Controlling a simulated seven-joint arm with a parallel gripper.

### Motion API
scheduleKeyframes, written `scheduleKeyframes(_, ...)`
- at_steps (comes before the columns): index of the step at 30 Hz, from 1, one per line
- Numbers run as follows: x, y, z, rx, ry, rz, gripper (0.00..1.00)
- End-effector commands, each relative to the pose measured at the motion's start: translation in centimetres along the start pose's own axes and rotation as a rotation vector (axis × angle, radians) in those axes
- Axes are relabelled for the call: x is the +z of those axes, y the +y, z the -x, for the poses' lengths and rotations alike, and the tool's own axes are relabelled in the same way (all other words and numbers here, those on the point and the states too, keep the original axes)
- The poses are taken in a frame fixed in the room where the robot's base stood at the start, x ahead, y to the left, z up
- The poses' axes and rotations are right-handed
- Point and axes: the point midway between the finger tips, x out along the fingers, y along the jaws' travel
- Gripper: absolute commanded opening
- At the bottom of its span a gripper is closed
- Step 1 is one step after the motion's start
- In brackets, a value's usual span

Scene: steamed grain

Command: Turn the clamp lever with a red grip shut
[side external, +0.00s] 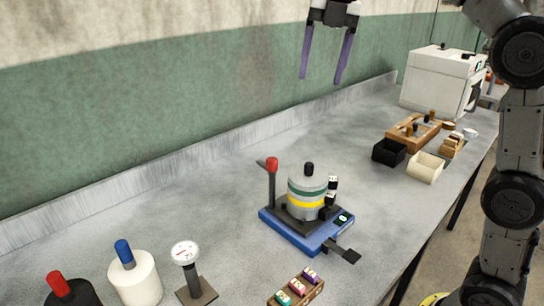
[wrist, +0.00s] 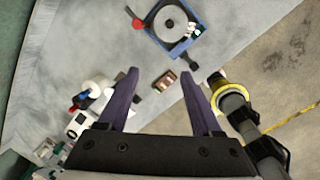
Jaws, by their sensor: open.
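The clamp lever with a red grip (side external: 271,165) stands upright at the back left of a blue base (side external: 291,238). Its red top also shows in the wrist view (wrist: 138,24), left of the base. A grey cylinder (side external: 306,184) with green and yellow bands and a black knob sits on the base beside the lever. A black tab (side external: 345,255) sticks out at the base's front right. My gripper (side external: 321,80) is open and empty, high above the bench and well clear of the lever. Its two purple fingers also show in the wrist view (wrist: 160,74).
A gauge (side external: 186,253) on a stand, a white jar (side external: 134,278) with a blue knob and a small tray of colored pieces (side external: 297,288) stand at the front. Black and cream bins, a wooden rack (side external: 413,133) and a white machine (side external: 437,80) stand further back.

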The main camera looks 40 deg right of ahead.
Motion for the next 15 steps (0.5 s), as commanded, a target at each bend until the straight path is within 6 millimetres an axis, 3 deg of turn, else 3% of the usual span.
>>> scheduleKeyframes(3, 2.1, 3.4, -2.4, -0.034, 0.028, 0.092, 0.66)
scheduleKeyframes(9, 4.4, 7.5, -7.4, -0.073, 0.061, 0.114, 0.66)
scheduleKeyframes(15, 4.8, 8.6, -11.2, -0.122, 0.1, 0.118, 0.66)
